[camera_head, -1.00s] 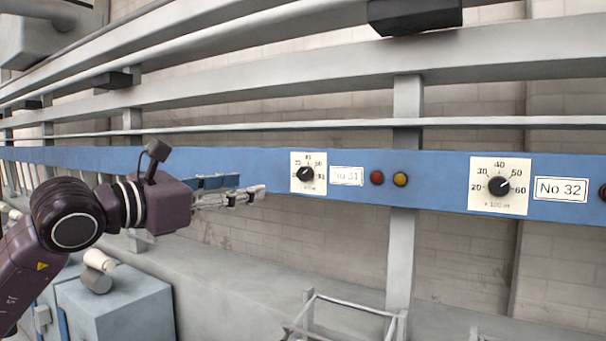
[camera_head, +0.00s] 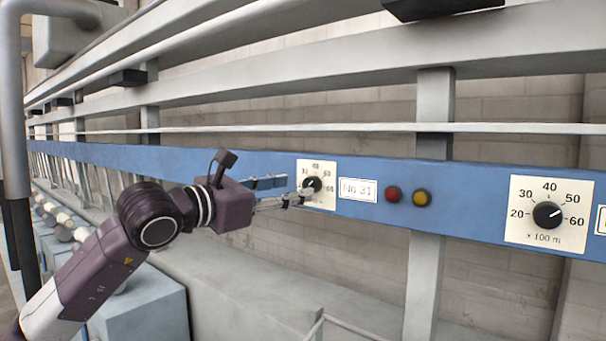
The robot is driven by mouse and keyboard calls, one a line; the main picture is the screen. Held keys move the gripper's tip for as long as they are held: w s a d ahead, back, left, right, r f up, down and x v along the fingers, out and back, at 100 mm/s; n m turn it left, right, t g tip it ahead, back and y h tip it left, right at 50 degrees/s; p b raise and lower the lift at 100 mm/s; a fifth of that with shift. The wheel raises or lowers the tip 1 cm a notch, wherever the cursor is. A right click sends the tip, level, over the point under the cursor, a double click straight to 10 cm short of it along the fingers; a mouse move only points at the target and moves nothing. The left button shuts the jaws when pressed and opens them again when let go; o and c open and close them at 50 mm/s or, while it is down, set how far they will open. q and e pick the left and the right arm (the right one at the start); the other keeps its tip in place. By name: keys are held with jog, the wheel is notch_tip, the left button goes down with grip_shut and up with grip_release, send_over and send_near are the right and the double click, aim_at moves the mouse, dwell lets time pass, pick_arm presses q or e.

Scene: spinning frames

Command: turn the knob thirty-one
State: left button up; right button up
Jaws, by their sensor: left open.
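The No 31 knob (camera_head: 313,184) is a small black dial on a white scale plate on the blue rail. The label reading No 31 (camera_head: 357,190) is just right of it. My left gripper (camera_head: 292,190) comes in from the left with its fingers pointing at the knob. Its two fingers are apart, and their tips overlap the left part of the scale plate in the view. The knob is partly visible beyond the tips; I cannot tell whether they touch it. My right gripper is not in view.
Right of the label are a red button (camera_head: 393,194) and a yellow button (camera_head: 422,197). Farther right is a second black knob (camera_head: 547,215) on a larger-looking plate. The blue rail (camera_head: 470,190) runs across the frame, with grey beams above and blue-grey boxes below left.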

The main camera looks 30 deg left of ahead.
aim_at(307, 186)
pick_arm(q)
jog(key=w, duration=0.1)
jog(key=w+p, duration=0.1)
jog(key=w, duration=0.1)
jog(key=w+p, duration=0.1)
jog(key=shift+w+d, duration=0.2)
jog(key=shift+d, duration=0.2)
jog(key=shift+f, duration=0.1)
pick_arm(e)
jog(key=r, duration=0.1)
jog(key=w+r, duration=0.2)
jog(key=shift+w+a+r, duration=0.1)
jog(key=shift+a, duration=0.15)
